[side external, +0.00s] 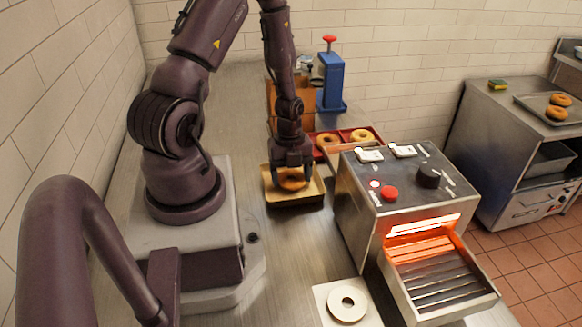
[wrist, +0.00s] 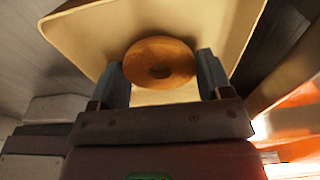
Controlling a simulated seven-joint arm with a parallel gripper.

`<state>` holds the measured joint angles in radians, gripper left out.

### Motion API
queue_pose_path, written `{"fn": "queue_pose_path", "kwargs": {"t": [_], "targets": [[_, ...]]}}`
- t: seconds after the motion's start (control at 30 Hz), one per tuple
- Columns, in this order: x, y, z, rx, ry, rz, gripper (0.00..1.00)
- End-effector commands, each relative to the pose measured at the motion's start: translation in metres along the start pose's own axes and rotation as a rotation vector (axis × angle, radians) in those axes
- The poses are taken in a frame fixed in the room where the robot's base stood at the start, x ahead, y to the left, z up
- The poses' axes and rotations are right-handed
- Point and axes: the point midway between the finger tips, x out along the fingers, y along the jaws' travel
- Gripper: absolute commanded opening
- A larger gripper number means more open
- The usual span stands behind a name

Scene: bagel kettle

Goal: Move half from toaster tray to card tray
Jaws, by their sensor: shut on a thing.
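My gripper (side external: 292,172) is shut on a browned bagel half (side external: 292,184), with one finger on each side of it. The half is at the tan card tray (side external: 296,200), low over or in it; I cannot tell if it touches the bottom. In the wrist view the half (wrist: 160,62) sits between the fingertips, with the cream-coloured tray (wrist: 100,30) behind it. The toaster tray (side external: 440,282), slatted metal, slopes out below the glowing slot of the steel toaster (side external: 390,190). I see no bagel on its slats.
A red tray (side external: 345,150) with bagel rings stands behind the card tray, close to the toaster. A blue press (side external: 331,82) is farther back. A pale ring (side external: 348,303) lies on a white square in front.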

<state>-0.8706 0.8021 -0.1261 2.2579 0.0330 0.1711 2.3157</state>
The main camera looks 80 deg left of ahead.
Motion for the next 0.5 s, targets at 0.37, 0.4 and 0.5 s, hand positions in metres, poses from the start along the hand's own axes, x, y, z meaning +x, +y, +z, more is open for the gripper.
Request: {"fn": "queue_pose_path", "kwargs": {"t": [0.37,0.4,0.5], "targets": [[0.0028,0.0000,0.0004,0.000,-0.001,0.000,0.79],[0.0027,0.0000,0.0004,0.000,-0.001,0.000,0.88],[0.0026,0.0000,0.0004,0.000,-0.001,0.000,1.00]]}}
